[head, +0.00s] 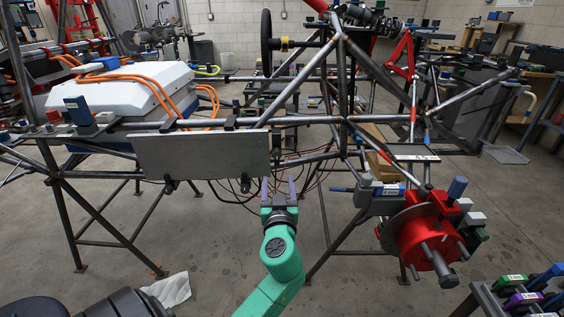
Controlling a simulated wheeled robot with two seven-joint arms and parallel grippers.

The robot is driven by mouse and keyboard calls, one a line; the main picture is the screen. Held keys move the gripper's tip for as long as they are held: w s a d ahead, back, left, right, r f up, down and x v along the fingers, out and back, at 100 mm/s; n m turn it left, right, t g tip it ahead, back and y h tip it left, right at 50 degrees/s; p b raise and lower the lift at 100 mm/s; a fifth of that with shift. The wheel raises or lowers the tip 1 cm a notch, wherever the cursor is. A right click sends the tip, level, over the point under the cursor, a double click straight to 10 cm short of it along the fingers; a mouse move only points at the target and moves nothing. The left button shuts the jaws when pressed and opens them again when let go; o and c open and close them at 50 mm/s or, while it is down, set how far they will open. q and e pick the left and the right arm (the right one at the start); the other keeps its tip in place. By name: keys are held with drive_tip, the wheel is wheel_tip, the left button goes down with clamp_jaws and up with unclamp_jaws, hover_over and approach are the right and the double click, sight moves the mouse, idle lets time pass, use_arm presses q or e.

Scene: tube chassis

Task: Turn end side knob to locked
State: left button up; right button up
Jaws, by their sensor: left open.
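My left gripper (278,190) is at the end of the green arm, in the lower middle of the head view. Its two purple fingers point up and stand apart, with nothing between them. It is just right of and below the right end of a grey panel (200,155) on the tube chassis (210,125). Small dark knob-like parts (245,183) show under the panel's lower edge, to the left of my gripper. I cannot tell which part is the end side knob, or its setting. My right gripper is not in view.
Thin loose cables (235,190) hang behind the gripper. A red hub with a disc (420,240) sticks out at the right. A white box with orange cables (125,85) sits at the left. A white cloth (170,290) lies on the floor. Diagonal tubes stand to the gripper's right.

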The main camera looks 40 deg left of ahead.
sight(277, 156)
use_arm(q)
drive_tip(key=p+x, duration=0.1)
drive_tip(key=x, duration=1.1)
drive_tip(key=shift+w+a, duration=0.15)
clamp_jaws()
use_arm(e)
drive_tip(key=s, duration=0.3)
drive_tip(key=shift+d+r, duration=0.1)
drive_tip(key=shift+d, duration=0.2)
